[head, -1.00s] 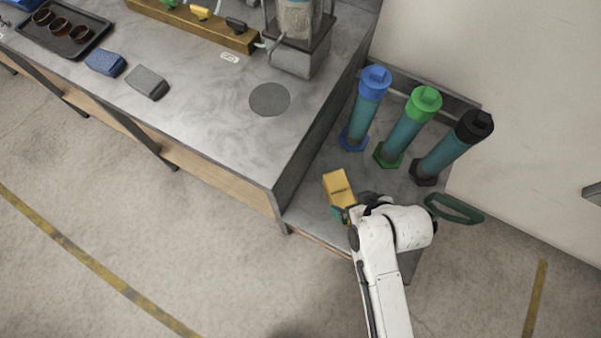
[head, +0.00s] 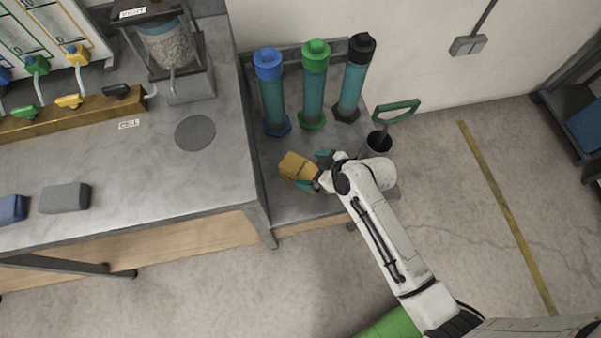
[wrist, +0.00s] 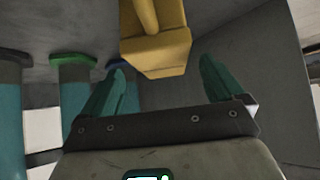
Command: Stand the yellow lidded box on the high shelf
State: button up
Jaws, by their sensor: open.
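The yellow lidded box (head: 298,166) is on the low grey stand to the right of the bench. My gripper (head: 318,168) is open at the box's right end, with its green fingers spread. In the wrist view the yellow box (wrist: 155,50) lies beyond and between the two open fingertips (wrist: 162,78). The fingers look apart from it, and whether either touches is hard to tell. A dark rack (head: 567,97) with a blue item shows partly at the right edge; I cannot tell whether it holds the high shelf.
Blue- (head: 272,92), green- (head: 314,85) and black-capped cylinders (head: 354,78) stand behind the box. A green-handled tool (head: 396,110) stands in a container to their right. The bench (head: 150,180) borders on the left. Open floor (head: 450,180) lies to the right.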

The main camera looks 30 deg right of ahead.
aim_at(303, 168)
jog(key=shift+x, duration=2.9)
jog(key=shift+a+r, duration=0.15)
jog(key=shift+a, duration=0.05)
jog(key=shift+c, duration=0.3)
jog(key=shift+r+p, duration=0.1)
jog(key=shift+p, duration=0.2)
jog(key=c, duration=1.3)
